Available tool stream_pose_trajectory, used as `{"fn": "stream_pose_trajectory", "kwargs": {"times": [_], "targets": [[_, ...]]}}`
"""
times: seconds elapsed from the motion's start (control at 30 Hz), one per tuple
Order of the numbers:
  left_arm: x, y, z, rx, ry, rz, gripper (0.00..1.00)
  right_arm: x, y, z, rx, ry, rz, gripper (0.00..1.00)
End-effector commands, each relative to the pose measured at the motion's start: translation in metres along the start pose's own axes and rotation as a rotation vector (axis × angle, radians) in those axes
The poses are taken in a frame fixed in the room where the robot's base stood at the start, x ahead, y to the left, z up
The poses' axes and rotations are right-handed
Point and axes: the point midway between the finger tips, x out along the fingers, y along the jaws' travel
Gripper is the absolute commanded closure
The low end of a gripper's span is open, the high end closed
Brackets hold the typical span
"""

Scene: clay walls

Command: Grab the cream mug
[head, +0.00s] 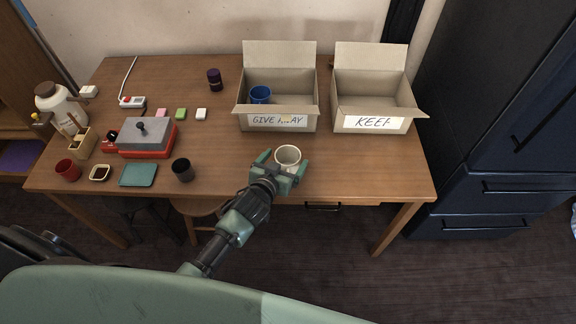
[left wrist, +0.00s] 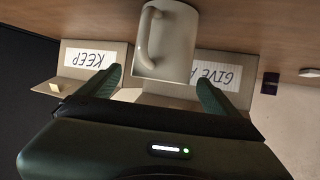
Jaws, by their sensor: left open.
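The cream mug (head: 288,154) stands on the table near its front edge, in front of the give-away box. My left gripper (head: 283,163) is open, with its fingers on either side of the mug's near part in the head view. In the left wrist view, the mug (left wrist: 172,42) appears upside down, its handle toward the camera, just beyond and between the two fingertips (left wrist: 158,76). I cannot tell whether either finger touches it. My right gripper is not in view.
Open boxes marked GIVE AWAY (head: 306,122), with a blue mug (head: 260,94) inside, and KEEP (head: 374,123) stand behind. A dark cup (head: 182,170), teal pad (head: 138,175) and grey-red device (head: 147,139) lie left. The wooden table (head: 385,175) is clear at right.

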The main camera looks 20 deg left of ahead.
Motion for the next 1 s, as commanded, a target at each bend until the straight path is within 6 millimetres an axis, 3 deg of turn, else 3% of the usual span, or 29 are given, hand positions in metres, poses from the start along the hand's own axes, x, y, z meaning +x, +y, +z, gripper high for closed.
{"fn": "stream_pose_trajectory", "kwargs": {"times": [0.2, 0.53, 0.83, 1.0], "targets": [[0.001, 0.0, 0.001, 0.0, -0.001, 0.0, 0.07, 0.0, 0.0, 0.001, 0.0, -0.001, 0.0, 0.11], [0.0, 0.0, 0.001, 0.0, -0.001, 0.0, 0.99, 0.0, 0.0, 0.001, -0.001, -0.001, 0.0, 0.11], [0.0, 0.0, -0.002, 0.0, 0.003, 0.0, 1.0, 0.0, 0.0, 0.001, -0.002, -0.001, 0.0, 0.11], [-0.004, 0.0, -0.015, 0.0, 0.005, 0.0, 1.0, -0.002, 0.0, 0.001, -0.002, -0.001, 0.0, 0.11]]}}
